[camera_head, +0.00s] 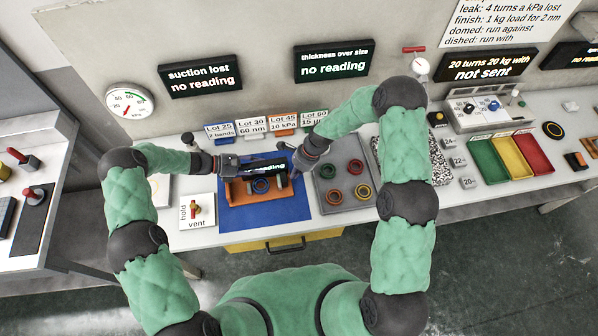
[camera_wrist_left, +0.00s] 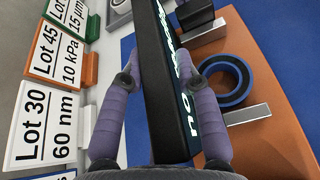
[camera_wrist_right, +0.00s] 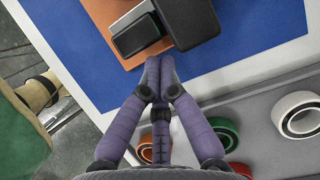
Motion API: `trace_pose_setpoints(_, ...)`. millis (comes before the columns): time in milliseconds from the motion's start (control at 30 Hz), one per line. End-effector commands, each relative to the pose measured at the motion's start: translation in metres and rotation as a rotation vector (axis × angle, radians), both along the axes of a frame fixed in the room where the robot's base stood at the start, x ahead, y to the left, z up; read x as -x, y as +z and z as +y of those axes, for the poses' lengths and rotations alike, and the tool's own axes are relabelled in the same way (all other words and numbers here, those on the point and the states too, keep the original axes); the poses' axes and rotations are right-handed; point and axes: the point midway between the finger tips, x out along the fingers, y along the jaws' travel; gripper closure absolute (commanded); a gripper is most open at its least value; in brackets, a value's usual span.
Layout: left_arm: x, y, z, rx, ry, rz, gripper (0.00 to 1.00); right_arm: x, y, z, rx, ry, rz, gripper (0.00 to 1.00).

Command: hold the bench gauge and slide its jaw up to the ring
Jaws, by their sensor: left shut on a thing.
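The bench gauge has an orange base (camera_head: 238,196) and a black display housing (camera_wrist_left: 172,95). It lies on a blue mat (camera_head: 224,216). A blue ring (camera_head: 261,186) lies flat on the orange base, below the housing; in the left wrist view the ring (camera_wrist_left: 228,80) sits between two silver jaw blocks (camera_wrist_left: 245,114). My left gripper (camera_wrist_left: 157,78) is shut on the housing, one finger on each side. My right gripper (camera_wrist_right: 158,68) is shut with its fingertips together and nothing visible between them, close beside a dark block (camera_wrist_right: 138,32) at the gauge's right end.
Lot cards (camera_head: 252,126) stand behind the gauge. A hold/vent valve plate (camera_head: 197,211) is on the left. Green, yellow and red bins (camera_head: 512,157) are farther right.

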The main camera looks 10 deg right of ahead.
Motion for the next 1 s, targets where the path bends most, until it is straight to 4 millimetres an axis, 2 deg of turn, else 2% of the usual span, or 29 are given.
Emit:
trace_pose_setpoints(267, 0.001, -0.001, 0.000, -0.001, -0.001, 0.001, 1.00, 0.000, 0.000, 0.001, 0.000, 0.001, 0.000, 1.00)
trace_pose_setpoints(567, 0.001, -0.001, 0.000, -0.001, -0.001, 0.001, 1.00, 0.001, 0.000, 0.037, 0.000, 0.003, 0.000, 1.00)
trace_pose_setpoints(867, 0.000, -0.001, 0.000, -0.001, -0.001, 0.001, 1.00, 0.001, 0.000, 0.037, 0.000, 0.000, 0.000, 1.00)
trace_pose_setpoints(1000, 0.000, -0.001, 0.000, -0.001, -0.001, 0.001, 1.00, 0.001, 0.000, 0.030, 0.000, -0.002, 0.001, 1.00)
